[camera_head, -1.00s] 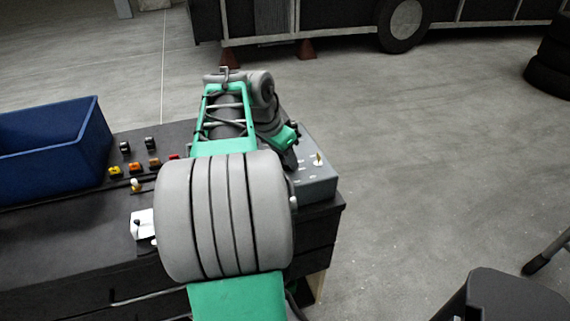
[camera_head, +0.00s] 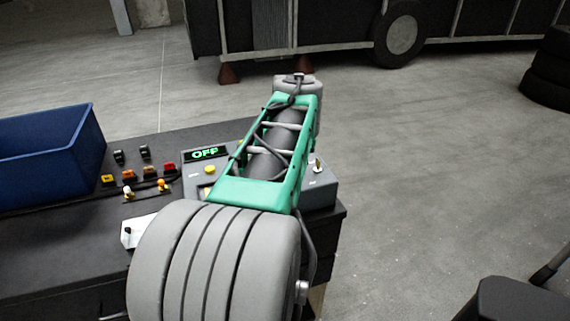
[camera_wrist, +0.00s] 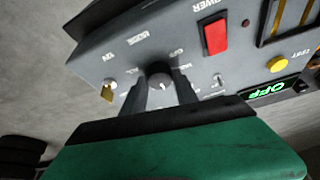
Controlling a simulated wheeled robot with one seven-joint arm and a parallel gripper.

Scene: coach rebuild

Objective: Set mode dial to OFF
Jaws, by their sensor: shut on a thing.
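The grey control box (camera_head: 320,190) stands at the right end of the dark bench, partly hidden behind my arm. In the wrist view its panel (camera_wrist: 120,58) appears upside down. The dark round mode dial (camera_wrist: 158,72) sits between the two fingers of my gripper (camera_wrist: 160,88), which is shut on it. A short white mark shows on the dial; the small labels around it are hard to read. The box's display (camera_head: 205,154) glows green and reads OFF. It also shows in the wrist view (camera_wrist: 268,91). In the head view my arm hides the dial and fingertips.
Several coloured switches (camera_head: 128,175) and a blue bin (camera_head: 50,150) lie left on the bench.

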